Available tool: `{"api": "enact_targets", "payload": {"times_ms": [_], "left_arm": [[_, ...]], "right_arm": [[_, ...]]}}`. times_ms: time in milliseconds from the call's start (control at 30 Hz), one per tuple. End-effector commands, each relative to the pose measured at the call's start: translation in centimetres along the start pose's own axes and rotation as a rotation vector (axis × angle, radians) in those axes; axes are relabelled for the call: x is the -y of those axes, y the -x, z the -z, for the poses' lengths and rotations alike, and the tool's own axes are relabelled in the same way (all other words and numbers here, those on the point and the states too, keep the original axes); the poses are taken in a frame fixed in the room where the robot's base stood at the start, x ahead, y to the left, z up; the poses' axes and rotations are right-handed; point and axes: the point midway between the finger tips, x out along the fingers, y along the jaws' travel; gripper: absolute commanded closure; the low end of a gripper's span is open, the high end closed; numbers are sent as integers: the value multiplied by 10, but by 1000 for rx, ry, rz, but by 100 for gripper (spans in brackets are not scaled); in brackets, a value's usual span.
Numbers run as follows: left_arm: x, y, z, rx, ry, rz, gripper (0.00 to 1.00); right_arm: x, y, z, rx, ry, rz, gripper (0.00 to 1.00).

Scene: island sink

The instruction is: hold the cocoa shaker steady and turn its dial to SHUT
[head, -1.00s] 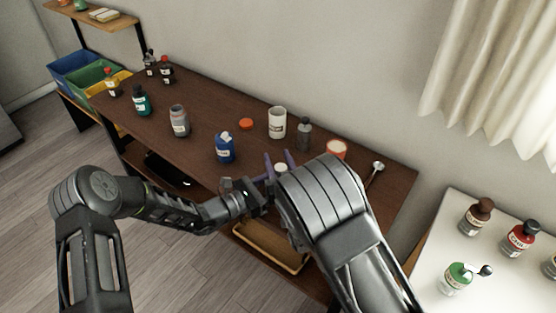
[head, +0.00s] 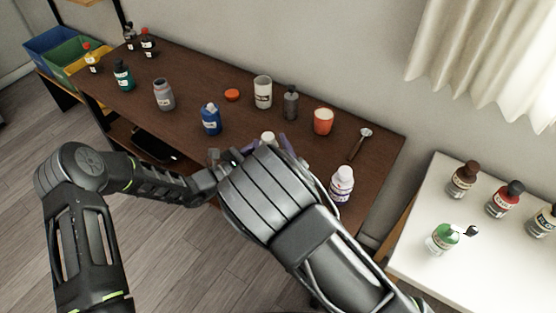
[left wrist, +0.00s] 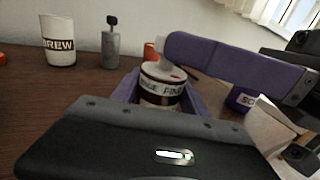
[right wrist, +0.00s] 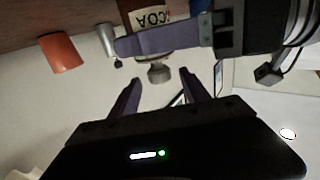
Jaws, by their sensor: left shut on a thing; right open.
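The cocoa shaker (left wrist: 160,98) stands upright in the left wrist view, its dial band showing "SE FINE" and a red mark on top. In the head view only its pale top (head: 268,138) shows behind my right arm. My left gripper (left wrist: 160,92) is shut on the shaker body, a purple finger on each side. In the right wrist view the shaker (right wrist: 154,18) appears upside down, its knob (right wrist: 158,73) towards me. My right gripper (right wrist: 158,80) is open, its fingertips apart around the knob's end; contact is unclear. The dial's pointer setting cannot be read.
Behind the shaker stand the BREW jar (head: 263,92), a grey bottle (head: 291,102) and a red cup (head: 323,121). A blue bottle (head: 210,118) stands left; a purple-white bottle (head: 342,184) and a spoon (head: 360,143) are right. The dark table (head: 190,73) has bare gaps between them.

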Motion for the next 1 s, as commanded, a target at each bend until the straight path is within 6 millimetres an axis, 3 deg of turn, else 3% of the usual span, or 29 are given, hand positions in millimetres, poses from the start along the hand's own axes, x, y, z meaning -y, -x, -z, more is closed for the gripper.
{"api": "enact_targets", "payload": {"times_ms": [400,867,900,1000], "left_arm": [[0,0,0,-1,0,0,94],[0,0,0,0,0,0,94],[0,0,0,0,0,0,47],[0,0,0,0,0,0,39]], "right_arm": [[1,54,-1,2,3,2,46],[0,59,0,-1,-1,0,46],[0,59,0,-1,-1,0,46],[0,59,0,-1,-1,0,46]]}}
